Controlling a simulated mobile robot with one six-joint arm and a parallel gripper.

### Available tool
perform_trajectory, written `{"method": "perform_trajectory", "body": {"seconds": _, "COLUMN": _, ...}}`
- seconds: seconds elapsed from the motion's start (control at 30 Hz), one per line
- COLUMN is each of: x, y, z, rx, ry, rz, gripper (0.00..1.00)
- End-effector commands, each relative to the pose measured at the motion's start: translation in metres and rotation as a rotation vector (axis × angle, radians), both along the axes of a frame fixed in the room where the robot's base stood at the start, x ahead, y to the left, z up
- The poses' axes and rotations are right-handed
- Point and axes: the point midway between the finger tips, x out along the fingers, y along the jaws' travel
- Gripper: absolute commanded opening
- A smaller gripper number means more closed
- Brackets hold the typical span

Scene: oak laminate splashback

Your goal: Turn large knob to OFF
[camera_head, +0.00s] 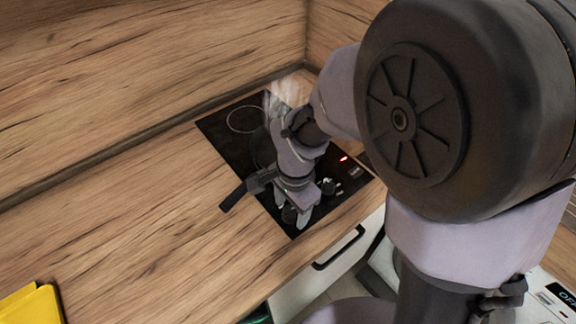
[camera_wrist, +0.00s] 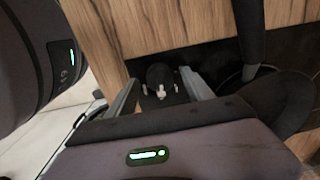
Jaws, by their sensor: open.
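The large dark knob (camera_wrist: 160,74) sits on the black cooktop panel in the wrist view, with small white marks beside it. In the head view the knob (camera_head: 289,214) is mostly hidden by my fingers. My gripper (camera_head: 291,212) is open and points down at the front left corner of the cooktop (camera_head: 225,125). In the wrist view its two fingers (camera_wrist: 160,88) stand on either side of the knob, with gaps showing. I cannot tell how the knob is turned.
A dark pan (camera_wrist: 280,100) with a long black handle (camera_head: 232,198) sits close beside my gripper. More knobs (camera_head: 328,186) and a red light (camera_head: 343,159) are to the right. Steam (camera_head: 290,90) rises behind. A yellow object (camera_head: 30,305) lies at the counter's left; the counter between is clear.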

Motion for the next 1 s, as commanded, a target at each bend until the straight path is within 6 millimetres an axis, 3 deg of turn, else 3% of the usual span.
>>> {"method": "perform_trajectory", "body": {"seconds": 0.33, "x": 0.0003, "y": 0.0001, "z": -0.0056, "rx": 0.0, "ry": 0.0, "rz": 0.001, "gripper": 0.6}}
{"method": "perform_trajectory", "body": {"seconds": 0.67, "x": 0.0003, "y": 0.0001, "z": -0.0054, "rx": 0.0, "ry": 0.0, "rz": 0.001, "gripper": 0.0}}
{"method": "perform_trajectory", "body": {"seconds": 1.0, "x": 0.0005, "y": -0.0002, "z": -0.005, "rx": -0.001, "ry": 0.0, "rz": 0.065, "gripper": 0.0}}
